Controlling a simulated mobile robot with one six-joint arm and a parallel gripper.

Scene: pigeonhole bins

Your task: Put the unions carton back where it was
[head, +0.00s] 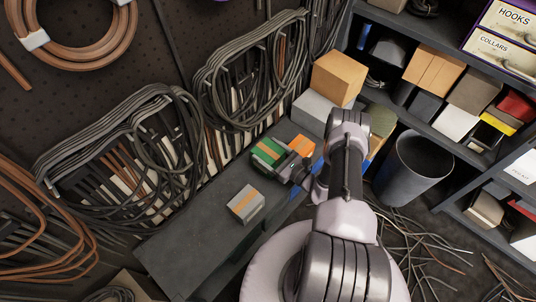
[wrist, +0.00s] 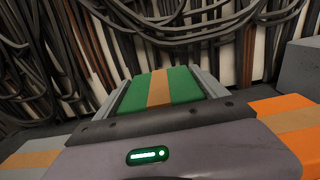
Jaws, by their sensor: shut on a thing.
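My gripper (head: 277,160) is shut on a green carton with a tan stripe (head: 266,150). In the wrist view the green carton (wrist: 180,86) sits between the two grey fingers of my gripper (wrist: 161,88). No label on it can be read, so I cannot tell if it is the unions carton. The green carton is over the dark bench; whether it touches the top is hidden. An orange carton with a tan stripe (head: 302,146) is close to its right, and also shows in the wrist view (wrist: 284,122). A grey carton with a tan stripe (head: 247,204) lies on the bench nearer the front.
The dark bench (head: 185,240) is bare at its front left. Coiled cables (head: 130,150) hang behind it. A tan box (head: 338,77) stands at its far end. A grey bin (head: 413,167) stands right of my arm, before shelves with a HOOKS box (head: 510,18) and a COLLARS box (head: 497,50).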

